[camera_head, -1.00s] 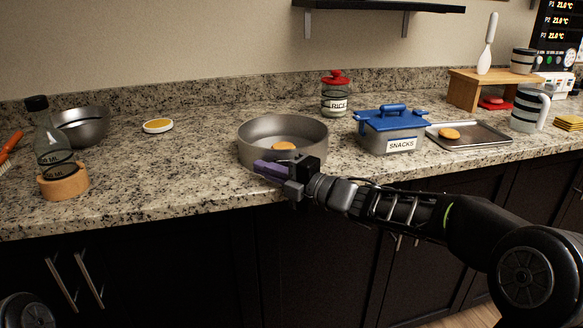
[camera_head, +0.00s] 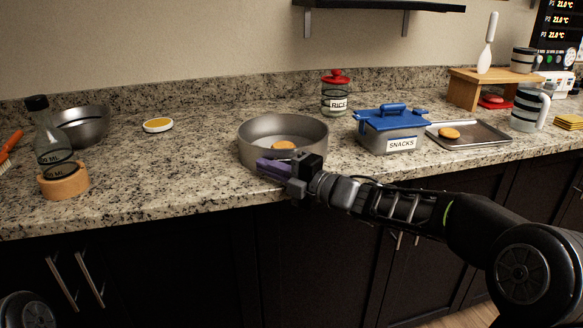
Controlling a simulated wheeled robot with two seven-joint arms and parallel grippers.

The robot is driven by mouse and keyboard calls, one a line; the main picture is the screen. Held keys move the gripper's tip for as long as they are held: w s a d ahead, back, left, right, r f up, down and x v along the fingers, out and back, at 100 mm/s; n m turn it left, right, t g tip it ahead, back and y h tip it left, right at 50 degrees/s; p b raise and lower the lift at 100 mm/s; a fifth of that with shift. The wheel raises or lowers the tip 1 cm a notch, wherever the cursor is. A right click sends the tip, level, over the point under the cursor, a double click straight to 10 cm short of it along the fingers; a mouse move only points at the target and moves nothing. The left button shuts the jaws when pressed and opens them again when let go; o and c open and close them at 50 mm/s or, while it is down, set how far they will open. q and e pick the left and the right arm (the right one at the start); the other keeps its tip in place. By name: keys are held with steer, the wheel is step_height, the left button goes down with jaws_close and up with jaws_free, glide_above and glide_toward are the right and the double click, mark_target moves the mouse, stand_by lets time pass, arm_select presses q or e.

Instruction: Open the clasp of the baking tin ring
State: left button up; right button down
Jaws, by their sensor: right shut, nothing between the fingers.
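The round grey baking tin (camera_head: 306,132) stands on the counter near its front edge, with a round golden-brown item (camera_head: 284,145) on its floor. My right gripper (camera_head: 262,165) is at the front of the tin, low by its outer wall. Its purple fingers are shut with nothing between them. Whether they touch the wall I cannot tell. The clasp is not visible; the gripper covers part of the tin's front side. My left gripper is not in view.
A blue-lidded snacks box (camera_head: 390,135) stands right of the tin, with a metal tray (camera_head: 487,137) beyond it. A red-lidded rice jar (camera_head: 336,95) stands behind. A bottle in a wooden holder (camera_head: 64,181) is at left. The counter between holder and tin is clear.

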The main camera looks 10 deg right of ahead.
steer(key=v, duration=0.6)
steer(key=shift+s+b, duration=0.35)
steer(key=shift+s, duration=0.1)
steer(key=shift+d, duration=0.1)
